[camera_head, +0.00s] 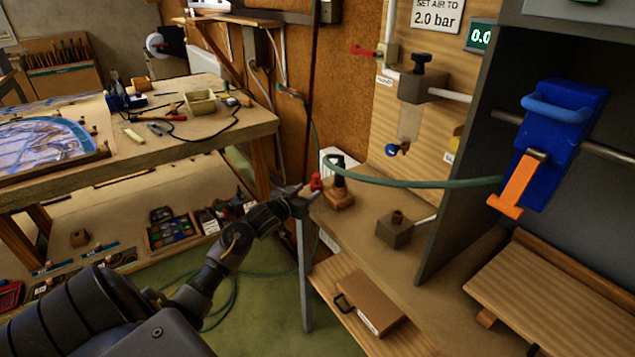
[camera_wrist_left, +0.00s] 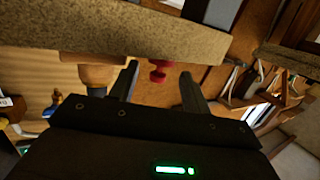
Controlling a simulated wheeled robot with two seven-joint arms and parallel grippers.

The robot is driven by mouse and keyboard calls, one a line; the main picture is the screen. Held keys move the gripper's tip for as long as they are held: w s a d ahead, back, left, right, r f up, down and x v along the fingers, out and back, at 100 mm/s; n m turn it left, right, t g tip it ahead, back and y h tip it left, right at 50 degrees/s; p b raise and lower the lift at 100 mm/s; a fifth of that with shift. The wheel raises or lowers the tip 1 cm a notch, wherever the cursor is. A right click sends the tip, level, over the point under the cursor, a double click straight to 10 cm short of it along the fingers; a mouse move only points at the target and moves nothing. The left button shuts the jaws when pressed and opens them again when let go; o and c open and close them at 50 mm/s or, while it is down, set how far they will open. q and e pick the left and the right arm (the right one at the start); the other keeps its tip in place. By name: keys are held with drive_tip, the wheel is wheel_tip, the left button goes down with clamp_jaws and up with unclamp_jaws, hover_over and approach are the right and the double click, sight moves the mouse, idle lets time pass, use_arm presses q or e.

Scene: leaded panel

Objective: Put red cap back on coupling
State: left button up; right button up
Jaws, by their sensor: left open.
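The red cap (camera_head: 316,181) is at the left edge of the bench, right by my left gripper (camera_head: 303,194). In the left wrist view the red cap (camera_wrist_left: 158,71) shows in the gap between the two spread fingers, with the bench edge beside it. I cannot tell whether a finger touches it. A dark fitting (camera_head: 337,174) on a small wooden block (camera_head: 339,198) stands just right of the cap, with the green hose passing by. A grey block with a brass-coloured coupling (camera_head: 397,216) stands further right. I cannot tell which fitting the cap belongs to. My right gripper is out of view.
The green hose (camera_head: 420,184) spans above the bench to the blue device with an orange lever (camera_head: 515,187). The bench top (camera_head: 365,219) is clear between the wooden block and grey block. A grey cabinet wall (camera_head: 460,180) bounds the right. A worktable (camera_head: 226,128) stands at left.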

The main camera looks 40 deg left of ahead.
sight(314, 185)
use_arm(q)
drive_tip(key=shift+w+a+f, duration=0.1)
drive_tip(key=shift+w+f, duration=0.05)
drive_tip(key=shift+w, duration=0.65)
drive_tip(key=w, duration=0.3)
drive_tip(key=w+p, duration=0.1)
drive_tip(key=w, duration=0.1)
drive_tip(key=shift+a+f, duration=0.2)
drive_tip(key=shift+a, duration=0.2)
drive_tip(key=shift+c, duration=0.2)
drive_tip(key=c, duration=0.7)
